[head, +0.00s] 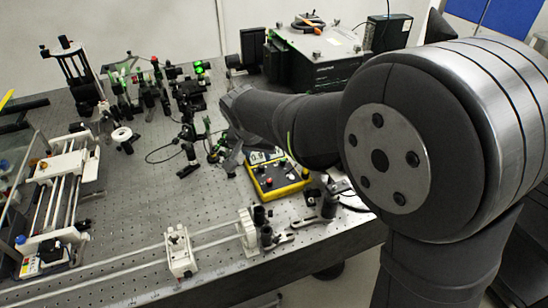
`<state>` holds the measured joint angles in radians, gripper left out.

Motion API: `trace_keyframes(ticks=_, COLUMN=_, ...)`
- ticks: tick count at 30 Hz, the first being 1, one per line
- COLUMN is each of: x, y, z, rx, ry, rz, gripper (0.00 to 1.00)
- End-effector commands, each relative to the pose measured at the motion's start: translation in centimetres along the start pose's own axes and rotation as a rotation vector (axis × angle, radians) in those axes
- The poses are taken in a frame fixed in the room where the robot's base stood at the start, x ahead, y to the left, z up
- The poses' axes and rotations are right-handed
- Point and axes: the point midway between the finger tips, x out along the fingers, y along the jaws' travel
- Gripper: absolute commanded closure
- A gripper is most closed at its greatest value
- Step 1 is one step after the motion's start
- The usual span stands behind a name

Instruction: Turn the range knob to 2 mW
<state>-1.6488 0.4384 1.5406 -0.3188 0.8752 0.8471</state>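A yellow meter (279,193) with a grey display (258,157) lies on the optical bench near the picture's middle. Small knobs or sockets, some reddish, show on its dark face, but I cannot tell which is the range knob or read its setting. The digits on the display are too small to read surely. My arm reaches in from the right, and my gripper (232,158) is just left of the meter's display end, seemingly above the bench. Its fingers are small and dark among other parts; I cannot tell whether they are open or shut, or touching anything.
Optical mounts (188,140) crowd the bench left of my gripper. A large dark instrument box (318,62) stands behind. A rail with white carriers (180,252) runs along the front, and posts (262,215) stand close before the meter. Bare perforated bench (150,205) lies to the left.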

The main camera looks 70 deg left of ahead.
Motion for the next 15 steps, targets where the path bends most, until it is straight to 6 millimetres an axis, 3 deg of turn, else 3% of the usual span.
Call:
trace_keyframes(ticks=6, x=4.4, y=0.1, z=0.1, rx=0.001, ry=-0.003, rz=0.002, gripper=0.61)
trace_keyframes(ticks=15, x=6.9, y=0.0, z=0.0, rx=-0.001, ry=0.000, rz=0.000, gripper=0.61)
